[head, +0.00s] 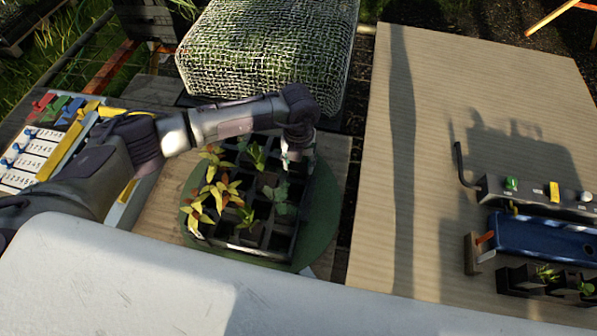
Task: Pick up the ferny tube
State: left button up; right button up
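A dark tray of square cells (262,247) holds several small plants. Yellow plants with red tips (222,189) fill its left side. Plain green plants stand at the back (257,156) and front (246,216), and a grey-green, finely leafed plant (279,196) is right of the middle. I cannot tell for sure which one is the ferny tube. My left arm reaches in from the left, and my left gripper (297,153) points down over the tray's back right corner. Its fingers are small and blurred against the dark cells, so its opening and any hold are unclear. My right gripper is out of view.
The tray stands on a round green mat (320,222). A mesh-covered block (268,50) is behind it, and a numbered board with coloured clips (32,150) is left. A wide board (440,150), largely clear, has a blue trough (545,240) and small pots (545,280) at right.

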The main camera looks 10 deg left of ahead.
pick_arm(q)
grip_shut()
jog(key=shift+r, duration=0.1)
